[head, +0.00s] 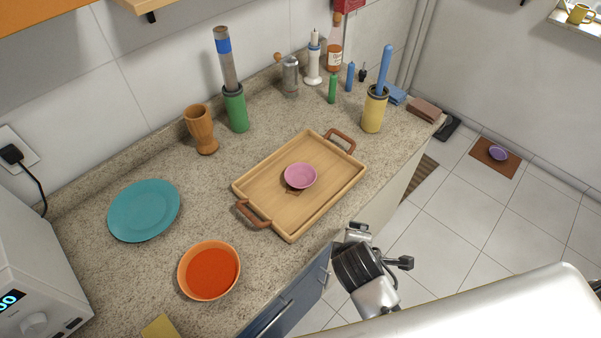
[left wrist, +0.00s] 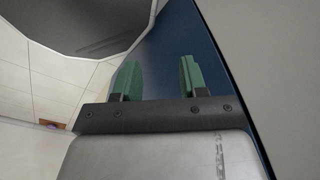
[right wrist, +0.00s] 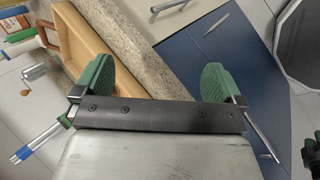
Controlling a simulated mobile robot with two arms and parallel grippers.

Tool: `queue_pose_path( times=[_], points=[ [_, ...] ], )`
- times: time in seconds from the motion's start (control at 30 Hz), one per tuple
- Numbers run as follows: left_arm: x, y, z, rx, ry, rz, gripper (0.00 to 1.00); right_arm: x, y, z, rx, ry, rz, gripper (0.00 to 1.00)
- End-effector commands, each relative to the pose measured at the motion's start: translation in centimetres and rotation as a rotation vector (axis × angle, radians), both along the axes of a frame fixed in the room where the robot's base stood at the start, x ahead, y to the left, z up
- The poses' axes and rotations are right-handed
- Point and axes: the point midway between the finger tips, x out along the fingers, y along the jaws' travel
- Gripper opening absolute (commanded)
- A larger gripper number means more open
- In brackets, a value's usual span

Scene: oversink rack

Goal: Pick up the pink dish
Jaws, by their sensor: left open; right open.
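The pink dish (head: 300,176) is a small round bowl. It sits upright on a small brown mat or coaster, mostly hidden beneath it, inside a wooden tray (head: 265,211) with brown handles on the counter. My right gripper (right wrist: 158,80) is open and empty, beside the counter edge, with part of the tray (right wrist: 84,58) showing beyond its fingers. My left gripper (left wrist: 159,77) is open and empty in front of a blue cabinet surface. The pink dish shows in neither wrist view. One of my arms shows in the head view, but no fingertips are clear there.
A teal plate (head: 144,210) and an orange bowl (head: 209,271) stand left of the tray. A wooden cup (head: 201,128), a green holder (head: 235,108) and a yellow holder (head: 374,110) stand behind it. The blue cabinet front (right wrist: 225,55) lies below the counter edge.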

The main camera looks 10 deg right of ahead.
Motion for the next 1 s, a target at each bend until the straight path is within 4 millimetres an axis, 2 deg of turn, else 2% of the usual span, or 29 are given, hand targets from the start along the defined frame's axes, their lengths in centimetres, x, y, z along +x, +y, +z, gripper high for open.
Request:
queue_pose_path(
  times=[0.1, 0.3, 0.5, 0.67, 0.9, 1.0],
  points=[
    [0.1, 0.0, 0.4, 0.0, -0.001, 0.0, 0.43, 3.6, 1.6, 0.9, -0.275, -0.018, 0.275, 1.0],
    [0.1, 0.0, 0.5, 0.001, -0.002, 0.0, 0.43, 9.4, 5.7, 2.0, -0.832, -0.004, 0.752, 1.0],
    [0.2, 0.0, 0.6, 0.0, -0.003, 0.0, 0.43, 12.6, 9.2, 2.8, -1.23, 0.031, 1.039, 1.0],
    [0.2, 0.0, 0.6, 0.0, -0.004, 0.001, 0.43, 13.9, 10.0, 2.9, -1.34, 0.045, 1.107, 1.0],
    [0.2, 0.0, 0.7, 0.0, -0.004, 0.001, 0.43, 17.2, 9.0, 1.4, -1.341, 0.046, 1.108, 1.0],
    [0.2, 0.0, 0.7, 0.0, -0.004, 0.001, 0.43, 18.0, 8.7, 1.0, -1.34, 0.046, 1.108, 1.0]
  ],
)
